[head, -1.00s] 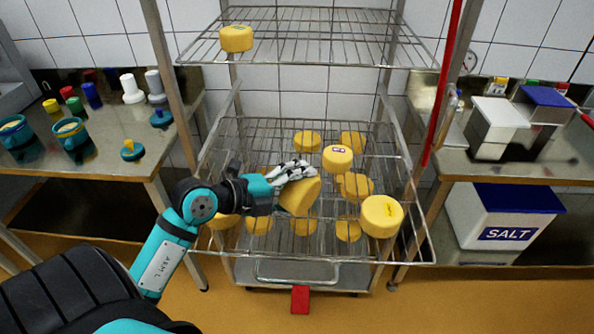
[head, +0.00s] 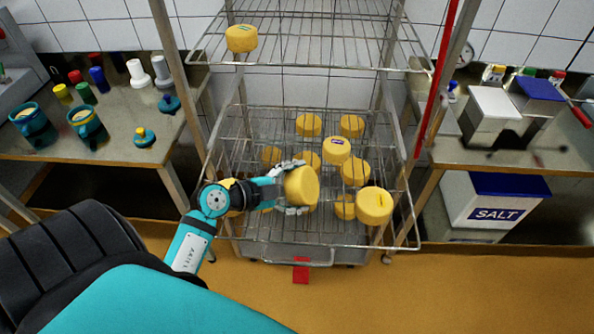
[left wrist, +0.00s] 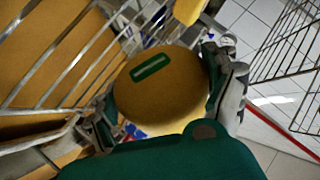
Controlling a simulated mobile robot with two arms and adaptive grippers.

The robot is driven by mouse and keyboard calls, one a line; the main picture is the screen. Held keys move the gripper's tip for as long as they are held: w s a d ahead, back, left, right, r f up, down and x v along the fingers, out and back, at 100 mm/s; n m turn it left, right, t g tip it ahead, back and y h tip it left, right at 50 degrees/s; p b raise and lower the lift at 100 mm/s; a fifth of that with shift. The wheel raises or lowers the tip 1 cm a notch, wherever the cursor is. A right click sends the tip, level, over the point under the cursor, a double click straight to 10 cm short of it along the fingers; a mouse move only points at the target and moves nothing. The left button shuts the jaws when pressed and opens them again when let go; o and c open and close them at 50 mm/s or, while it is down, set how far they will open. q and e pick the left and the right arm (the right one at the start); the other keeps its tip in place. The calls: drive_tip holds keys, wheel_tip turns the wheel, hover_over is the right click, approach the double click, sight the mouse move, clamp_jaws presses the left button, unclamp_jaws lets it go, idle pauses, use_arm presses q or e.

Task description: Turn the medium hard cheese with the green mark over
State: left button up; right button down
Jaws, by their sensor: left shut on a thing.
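My left gripper (head: 290,187) is shut on a yellow cheese wheel (head: 303,187) at the front of the middle wire shelf. The cheese is tipped on its edge, a flat face turned to the right in the head view. In the left wrist view the held cheese (left wrist: 170,103) lies between the fingers and shows a green rectangular mark (left wrist: 152,68) on its face. I cannot tell whether its lower edge touches the shelf. My right gripper is not in view.
Several cheeses stand around it, including one with a purple mark (head: 337,150) and one at the front right (head: 375,205). Another green-marked cheese (head: 241,38) is on the upper shelf (head: 310,50). Rack posts, such as the left one (head: 178,70), stand close to my arm.

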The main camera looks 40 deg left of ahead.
use_arm(q)
drive_tip(key=shift+s+d+r+n+p, duration=0.1)
drive_tip(key=shift+n+p, duration=1.15)
drive_tip(key=shift+p, duration=1.2)
drive_tip(key=shift+d+r+n+p, duration=0.1)
drive_tip(key=shift+n+p, duration=1.15)
drive_tip(key=shift+p, duration=1.2)
drive_tip(key=shift+f+n, duration=0.2)
drive_tip(key=shift+n, duration=0.1)
drive_tip(key=shift+f+n, duration=0.2)
drive_tip(key=shift+n, duration=0.5)
drive_tip(key=shift+d+n, duration=0.1)
drive_tip(key=shift+n, duration=0.7)
